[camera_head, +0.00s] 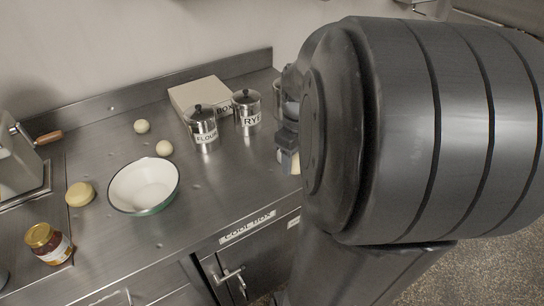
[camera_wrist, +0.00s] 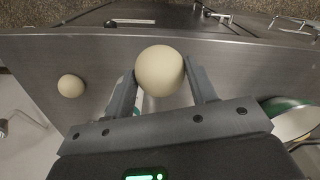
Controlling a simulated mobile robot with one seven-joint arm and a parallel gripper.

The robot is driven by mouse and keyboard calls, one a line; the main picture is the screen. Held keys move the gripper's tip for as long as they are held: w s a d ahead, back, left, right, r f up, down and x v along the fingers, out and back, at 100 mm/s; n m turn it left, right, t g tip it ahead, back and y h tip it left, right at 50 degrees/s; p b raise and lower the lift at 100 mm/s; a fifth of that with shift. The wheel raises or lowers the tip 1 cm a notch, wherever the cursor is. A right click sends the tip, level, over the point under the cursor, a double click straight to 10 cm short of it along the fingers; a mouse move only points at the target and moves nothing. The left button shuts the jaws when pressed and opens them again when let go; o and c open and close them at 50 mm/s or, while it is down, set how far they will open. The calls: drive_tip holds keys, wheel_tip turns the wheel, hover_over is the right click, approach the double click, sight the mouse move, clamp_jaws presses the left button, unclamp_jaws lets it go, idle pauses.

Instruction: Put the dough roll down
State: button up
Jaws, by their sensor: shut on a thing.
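My gripper (camera_wrist: 162,80) is shut on a pale, round dough roll (camera_wrist: 160,70), one finger on each side of it. The metal counter lies beyond it in the wrist view; I cannot tell how high the roll is above it. In the head view my gripper (camera_head: 287,150) is over the right part of the counter, partly hidden by my arm. A small pale patch shows beside its finger; I cannot tell which roll this is. Another pale roll (camera_wrist: 70,86) lies apart at the left in the wrist view. Two more, a rear roll (camera_head: 141,126) and a nearer roll (camera_head: 164,148), lie behind the bowl.
A white bowl (camera_head: 145,184) with a green rim stands on the counter (camera_head: 125,245). A FLOUR tin (camera_head: 203,130), a RYE tin (camera_head: 247,112) and a box (camera_head: 198,89) stand near my gripper. A jar (camera_head: 48,243) and a yellowish round thing (camera_head: 80,194) are at left.

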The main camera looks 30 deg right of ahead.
drive_tip(key=shift+s+d+r, duration=0.15)
drive_tip(key=shift+d+r, duration=0.15)
drive_tip(key=w+a+r+m, duration=0.1)
drive_tip(key=w+a+r, duration=0.1)
drive_tip(key=w+a, duration=0.5)
drive_tip(key=w+a+r+m, duration=0.1)
drive_tip(key=w+a+r, duration=0.15)
drive_tip(key=w, duration=0.75)
drive_tip(key=w+a+r+m, duration=0.1)
drive_tip(key=w+a+r, duration=0.1)
drive_tip(key=w+a, duration=0.55)
drive_tip(key=shift+n, duration=0.6)
drive_tip(key=w+d, duration=0.1)
drive_tip(key=w, duration=0.1)
drive_tip(key=w+d, duration=0.2)
drive_tip(key=w, duration=0.1)
drive_tip(key=w+d, duration=0.2)
drive_tip(key=shift+w+r, duration=0.35)
drive_tip(key=shift+r, duration=0.05)
drive_tip(key=w+d+n, duration=0.3)
drive_tip(key=w+d, duration=0.4)
drive_tip(key=d, duration=0.5)
hover_over(199, 102)
wheel_tip(199, 102, down, 7)
drive_tip(key=shift+r, duration=0.15)
drive_tip(key=shift+f, duration=2)
